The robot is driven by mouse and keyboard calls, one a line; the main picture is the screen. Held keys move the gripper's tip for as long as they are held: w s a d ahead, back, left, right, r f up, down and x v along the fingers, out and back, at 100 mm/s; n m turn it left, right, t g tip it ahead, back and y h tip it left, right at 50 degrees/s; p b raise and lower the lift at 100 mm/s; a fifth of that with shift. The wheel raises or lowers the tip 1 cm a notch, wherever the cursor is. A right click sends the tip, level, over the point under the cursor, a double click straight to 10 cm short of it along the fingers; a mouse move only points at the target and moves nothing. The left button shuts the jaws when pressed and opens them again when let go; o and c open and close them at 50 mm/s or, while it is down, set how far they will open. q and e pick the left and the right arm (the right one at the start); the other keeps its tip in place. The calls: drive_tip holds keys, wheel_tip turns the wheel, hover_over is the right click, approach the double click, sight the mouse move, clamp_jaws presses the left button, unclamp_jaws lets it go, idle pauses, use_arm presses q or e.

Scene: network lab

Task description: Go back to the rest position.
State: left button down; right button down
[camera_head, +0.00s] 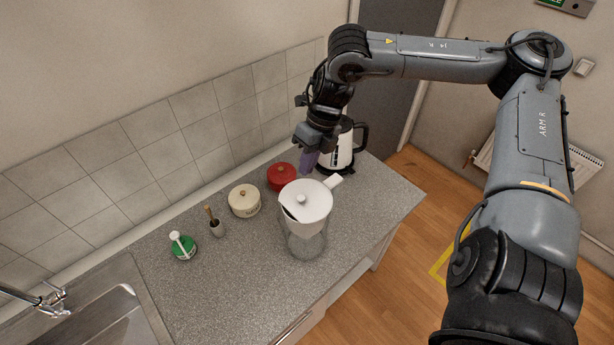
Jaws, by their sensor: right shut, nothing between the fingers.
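My right gripper (308,158) hangs at the end of the right arm, fingers pointing down, above the back right part of the grey counter (240,285). It is shut and holds nothing. It is close to the red pot (281,178) on its left and the kettle (342,155) on its right; I cannot tell whether it touches either. My left gripper is out of view.
A clear pitcher with a white lid (306,240) stands in front of the gripper. A sink (110,325) is at lower left.

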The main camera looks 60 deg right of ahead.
wheel_tip(320, 180, up, 5)
drive_tip(key=s+a+f+g+y+p, duration=0.1)
drive_tip(key=s+a+f+y+p, duration=0.25)
drive_tip(key=a+f, duration=0.45)
drive_tip(key=s+a+f+g+y+p, duration=0.1)
drive_tip(key=s+a+f+y+p, duration=0.2)
drive_tip(key=a+f, duration=0.55)
drive_tip(key=w+a+r+m+t+h+p, duration=0.1)
drive_tip(key=w+a+r+m+t+p, duration=0.1)
drive_tip(key=a+m+t, duration=0.45)
drive_tip(key=w+a+r+m+t+h+p, duration=0.1)
drive_tip(key=w+a+m+t, duration=0.25)
drive_tip(key=a+m, duration=0.6)
drive_tip(key=s+d+f+m+g+h, duration=0.4)
drive_tip(key=s+d+m+g+h, duration=0.2)
drive_tip(key=m, duration=0.7)
drive_tip(key=s+d+h, duration=0.1)
drive_tip(key=s+d, duration=0.1)
drive_tip(key=d, duration=0.1)
drive_tip(key=shift+s+d, duration=0.25)
drive_tip(key=shift+s, duration=0.05)
